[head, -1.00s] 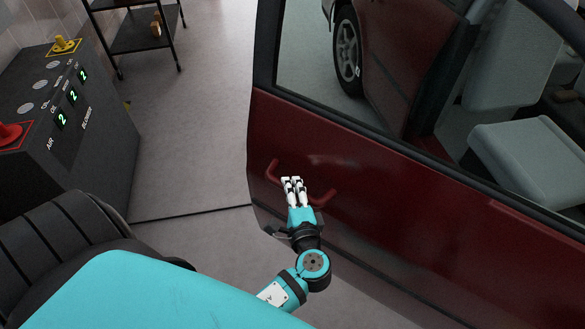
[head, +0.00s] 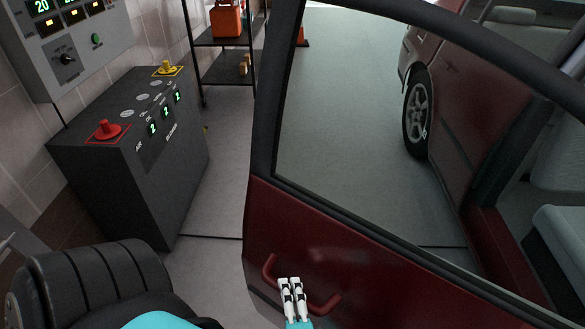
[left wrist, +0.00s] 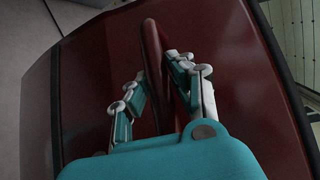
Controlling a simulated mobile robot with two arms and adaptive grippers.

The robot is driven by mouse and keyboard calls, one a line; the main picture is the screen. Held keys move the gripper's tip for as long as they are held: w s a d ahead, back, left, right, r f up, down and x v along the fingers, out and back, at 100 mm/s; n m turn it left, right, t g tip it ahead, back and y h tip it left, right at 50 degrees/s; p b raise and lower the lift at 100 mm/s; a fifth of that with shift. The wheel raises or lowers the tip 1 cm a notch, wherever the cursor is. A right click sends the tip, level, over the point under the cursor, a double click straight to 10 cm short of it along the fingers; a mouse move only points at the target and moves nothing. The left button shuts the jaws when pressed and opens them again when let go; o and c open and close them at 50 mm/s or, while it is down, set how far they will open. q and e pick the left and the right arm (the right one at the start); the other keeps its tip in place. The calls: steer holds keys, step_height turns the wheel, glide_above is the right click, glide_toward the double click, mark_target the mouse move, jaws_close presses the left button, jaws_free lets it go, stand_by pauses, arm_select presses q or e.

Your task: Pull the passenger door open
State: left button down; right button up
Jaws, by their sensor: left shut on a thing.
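The red passenger door (head: 400,275) fills the lower right of the head view. It stands swung away from the car body (head: 460,95), which shows through its window. The red bar handle (head: 327,304) is low on the door, near its left edge. My left gripper (head: 290,283) is at the middle of this handle, fingers together, shut on it. In the left wrist view the handle (left wrist: 151,42) runs between the fingers of my left gripper (left wrist: 158,72). The fingers hide part of the handle. My right gripper is not in view.
A dark control cabinet (head: 120,185) with a red knob stands at left, below a wall panel (head: 70,50). A black shelf rack (head: 222,75) is behind. A black padded seat or tyre-like shape (head: 95,285) is at lower left. Bare floor (head: 215,205) lies between cabinet and door.

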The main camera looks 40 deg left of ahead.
arm_select(q)
steer(key=shift+d+f, duration=0.1)
steer(key=shift+f, duration=0.05)
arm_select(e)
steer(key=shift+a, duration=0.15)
arm_select(q)
steer(key=c, duration=1.1)
jaws_free()
steer(key=shift+c, duration=0.2)
steer(key=shift+s+d, duration=0.1)
steer(key=v, duration=0.7)
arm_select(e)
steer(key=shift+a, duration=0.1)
